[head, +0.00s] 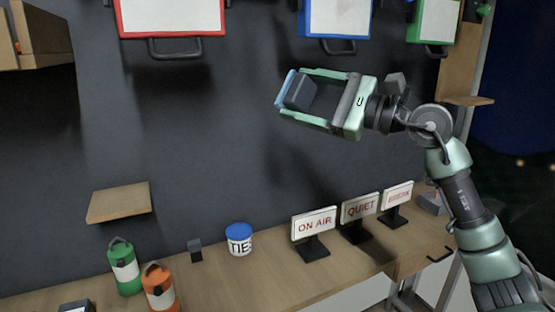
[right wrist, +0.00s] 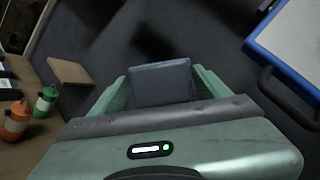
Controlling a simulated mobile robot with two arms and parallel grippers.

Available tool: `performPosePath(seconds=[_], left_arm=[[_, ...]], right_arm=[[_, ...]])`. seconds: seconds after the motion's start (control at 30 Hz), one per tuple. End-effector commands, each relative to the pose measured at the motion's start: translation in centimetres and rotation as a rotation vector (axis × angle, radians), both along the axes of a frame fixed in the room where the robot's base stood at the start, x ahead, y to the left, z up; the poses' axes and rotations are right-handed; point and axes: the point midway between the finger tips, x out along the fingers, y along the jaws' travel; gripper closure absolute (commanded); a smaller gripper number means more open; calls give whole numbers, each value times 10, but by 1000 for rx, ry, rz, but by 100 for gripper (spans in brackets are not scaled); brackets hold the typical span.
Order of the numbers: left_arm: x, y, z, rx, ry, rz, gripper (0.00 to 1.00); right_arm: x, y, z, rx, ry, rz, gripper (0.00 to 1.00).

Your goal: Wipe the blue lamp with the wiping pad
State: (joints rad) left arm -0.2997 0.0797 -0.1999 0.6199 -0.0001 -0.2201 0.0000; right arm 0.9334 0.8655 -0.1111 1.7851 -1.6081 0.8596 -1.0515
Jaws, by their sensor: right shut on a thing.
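The blue-framed lamp (head: 340,18) hangs on the dark wall at the top of the head view, cut off by the frame's edge. Its white face and blue frame also show at the upper right of the right wrist view (right wrist: 294,40). My right gripper (head: 302,92) is shut on the wiping pad (head: 299,93), a dark grey block with a light blue strip along its outer side. The pad also shows between the fingers in the right wrist view (right wrist: 162,82). Gripper and pad are below the lamp in the picture, apart from it. My left gripper is not in view.
A red-framed lamp (head: 172,15) and a green-framed lamp (head: 433,20) flank the blue one. The bench holds several signs, such as ON AIR (head: 314,224), a TIES tub (head: 239,239), and green (head: 124,268) and orange (head: 159,288) canisters. A small shelf (head: 119,202) juts out left.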

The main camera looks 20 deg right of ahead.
Motion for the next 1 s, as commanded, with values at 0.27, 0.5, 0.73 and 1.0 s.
performPosePath(seconds=[0.27, 0.5, 0.73, 1.0], left_arm=[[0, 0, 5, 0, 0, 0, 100], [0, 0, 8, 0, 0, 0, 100], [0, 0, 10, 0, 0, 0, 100], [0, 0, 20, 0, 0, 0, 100]], right_arm=[[-24, -58, 101, 26, -85, -176, 56], [-48, -94, 155, 34, -129, -269, 56], [-54, -106, 172, 34, -140, -300, 56], [-31, -104, 173, 34, -137, -297, 56]])
